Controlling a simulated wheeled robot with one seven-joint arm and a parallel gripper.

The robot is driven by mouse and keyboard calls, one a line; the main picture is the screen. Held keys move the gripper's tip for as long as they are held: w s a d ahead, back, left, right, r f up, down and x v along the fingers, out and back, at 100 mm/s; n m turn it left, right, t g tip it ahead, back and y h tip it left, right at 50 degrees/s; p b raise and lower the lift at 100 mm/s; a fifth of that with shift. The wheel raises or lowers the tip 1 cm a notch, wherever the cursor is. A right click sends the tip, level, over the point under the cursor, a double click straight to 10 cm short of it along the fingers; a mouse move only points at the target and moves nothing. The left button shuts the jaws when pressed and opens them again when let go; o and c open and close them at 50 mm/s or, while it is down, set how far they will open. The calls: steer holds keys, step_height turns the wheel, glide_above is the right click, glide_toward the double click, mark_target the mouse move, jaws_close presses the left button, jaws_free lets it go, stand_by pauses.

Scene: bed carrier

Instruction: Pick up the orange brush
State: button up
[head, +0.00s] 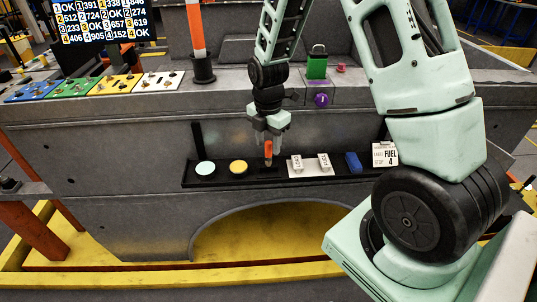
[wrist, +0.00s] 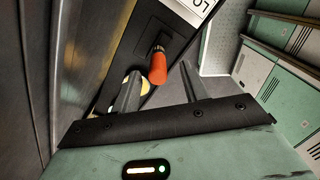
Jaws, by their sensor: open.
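The orange brush (head: 268,149) stands on the long black tray (head: 228,180), between the yellow disc and the white switch plate. In the wrist view the brush (wrist: 158,68) shows as a rounded orange handle with a dark lower part over a dark square. My gripper (head: 267,142) points down over it from above. In the wrist view my gripper (wrist: 161,78) is open, with one finger on each side of the handle. A gap shows on the right side; on the left the finger looks close, and I cannot tell if it touches. The brush's lower end is partly hidden.
A thin black post (head: 198,142) rises behind the tray.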

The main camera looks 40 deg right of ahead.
mark_target(269, 154)
steer(key=shift+w+d+f+p, duration=0.15)
steer(key=shift+f+p, duration=0.25)
steer(key=shift+f, duration=2.25)
jaws_close()
